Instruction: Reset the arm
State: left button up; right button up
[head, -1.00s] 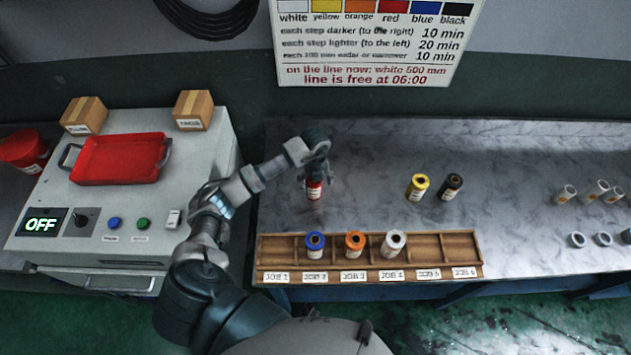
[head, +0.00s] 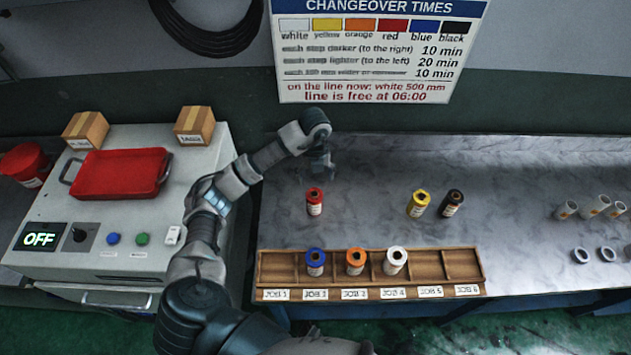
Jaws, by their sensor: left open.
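My left gripper (head: 322,168) is open and empty above the marble bench, behind and above the red roll (head: 314,202). The red roll stands upright on the bench, apart from the gripper. My left arm reaches in from the lower left. A blue roll (head: 316,262), an orange roll (head: 355,261) and a white roll (head: 395,261) stand in the wooden rack (head: 463,265), in the slots labelled JOB 2, JOB 3 and JOB 4. A yellow roll (head: 418,204) and a black roll (head: 451,204) stand on the bench. My right gripper is out of view.
A machine (head: 60,205) at left shows OFF and carries a red tray (head: 120,174) and two cardboard boxes. White cores (head: 596,206) and grey rings (head: 602,239) lie at the bench's right. A changeover chart (head: 375,85) hangs behind. The bench's back middle (head: 400,160) is clear.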

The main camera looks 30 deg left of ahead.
pick_arm(q)
jog(key=shift+a, duration=0.2)
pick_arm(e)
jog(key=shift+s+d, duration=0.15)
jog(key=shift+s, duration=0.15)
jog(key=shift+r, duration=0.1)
